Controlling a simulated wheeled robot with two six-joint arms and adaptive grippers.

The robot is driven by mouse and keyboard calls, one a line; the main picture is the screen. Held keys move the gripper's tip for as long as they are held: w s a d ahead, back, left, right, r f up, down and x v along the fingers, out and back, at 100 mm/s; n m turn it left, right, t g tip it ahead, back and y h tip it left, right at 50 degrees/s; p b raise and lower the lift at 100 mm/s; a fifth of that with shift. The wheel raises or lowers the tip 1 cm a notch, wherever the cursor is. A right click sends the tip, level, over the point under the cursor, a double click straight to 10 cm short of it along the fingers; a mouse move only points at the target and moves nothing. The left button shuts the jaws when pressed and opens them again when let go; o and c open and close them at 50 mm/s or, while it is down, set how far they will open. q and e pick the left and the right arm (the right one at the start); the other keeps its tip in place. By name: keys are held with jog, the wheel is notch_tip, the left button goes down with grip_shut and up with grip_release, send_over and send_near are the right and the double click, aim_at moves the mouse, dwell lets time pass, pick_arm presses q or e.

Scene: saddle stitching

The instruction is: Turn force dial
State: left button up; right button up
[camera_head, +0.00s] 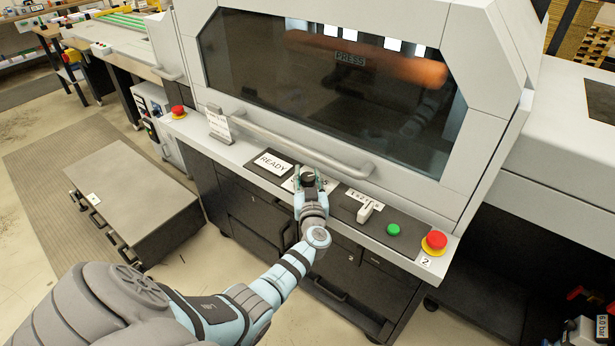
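A dark round knob, which looks like the force dial (308,176), sits on the black control strip of the press, right of the READY label. My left gripper (309,183) is at the knob, with a finger on either side of it. The view is too small to tell whether the fingers touch the knob or stand apart from it. The gripper partly covers the white label around the knob. My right gripper is not in view.
Right of the knob are a white lever switch (368,211), a green button (393,229) and a red emergency stop (434,242). A long grey handle (290,143) runs just behind the strip, below the dark window (330,85). A low grey cabinet (133,203) stands at left.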

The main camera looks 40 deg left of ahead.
pick_arm(q)
jog(key=o, duration=0.5)
jog(key=shift+c, duration=0.2)
jog(key=v, duration=1.2)
jog(key=shift+w, duration=0.1)
